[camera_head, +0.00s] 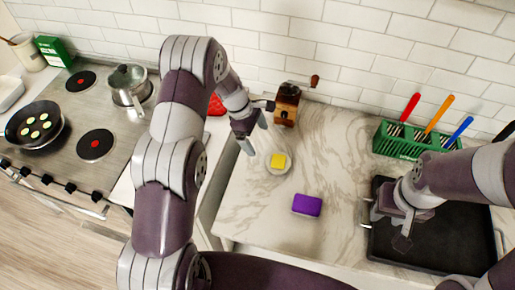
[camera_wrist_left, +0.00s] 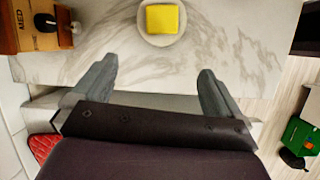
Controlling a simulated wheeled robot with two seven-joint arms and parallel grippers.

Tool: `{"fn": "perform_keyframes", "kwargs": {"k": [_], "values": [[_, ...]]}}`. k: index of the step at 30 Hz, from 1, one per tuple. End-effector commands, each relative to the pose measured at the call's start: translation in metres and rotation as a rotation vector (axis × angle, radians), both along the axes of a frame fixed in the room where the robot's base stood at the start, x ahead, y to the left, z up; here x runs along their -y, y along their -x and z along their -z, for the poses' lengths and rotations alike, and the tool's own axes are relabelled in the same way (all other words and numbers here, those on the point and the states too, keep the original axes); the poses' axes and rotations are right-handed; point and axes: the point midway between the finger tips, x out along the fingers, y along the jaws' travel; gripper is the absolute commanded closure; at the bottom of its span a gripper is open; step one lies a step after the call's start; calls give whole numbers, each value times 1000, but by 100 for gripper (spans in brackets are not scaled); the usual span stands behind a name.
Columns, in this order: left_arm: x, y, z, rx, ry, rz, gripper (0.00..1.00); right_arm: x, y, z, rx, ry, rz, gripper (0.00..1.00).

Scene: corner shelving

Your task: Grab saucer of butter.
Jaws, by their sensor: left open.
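A small pale saucer (camera_head: 270,170) with a yellow block of butter (camera_head: 278,160) on it stands on the marble counter, in the middle of the head view. My left gripper (camera_head: 255,138) is open and empty, just to the upper left of the saucer in the head view. In the left wrist view its spread fingers (camera_wrist_left: 157,74) stop short of the saucer, which lies beyond the gap between them. My right gripper (camera_head: 400,230) is over the black tray; its fingers are unclear.
A wooden grinder (camera_head: 287,104) stands close behind my left gripper. A purple block (camera_head: 307,205) lies in front of the saucer. A green rack (camera_head: 409,146) with several coloured-handled utensils and a black tray (camera_head: 440,255) are on the right. The stove (camera_head: 75,150) is left.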

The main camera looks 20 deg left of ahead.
Motion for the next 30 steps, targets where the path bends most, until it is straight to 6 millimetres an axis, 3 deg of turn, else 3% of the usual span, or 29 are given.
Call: {"fn": "perform_keyframes", "kwargs": {"k": [1, 5, 12, 17, 23, 25, 30], "values": [[4, -8, -6, -10, 21, -69, 0, 0, 0, 2, -1, 0, 0, 62], [9, -5, -5, -68, 43, -179, 0, 0, 0, 0, -1, 0, 0, 62], [28, -5, 38, -77, 40, -191, 0, 0, 0, -21, -1, 0, 1, 62], [37, -7, 58, -73, 40, -190, 0, 0, 0, -27, -1, 0, 0, 62], [53, -4, 82, -76, 39, -188, 0, -1, 0, -56, 0, 0, 0, 62], [57, -5, 96, -74, 40, -188, 0, -1, 0, -57, 0, 0, 0, 62], [60, -7, 107, -69, 41, -189, 0, -1, 0, -57, -1, 0, 1, 62]]}}
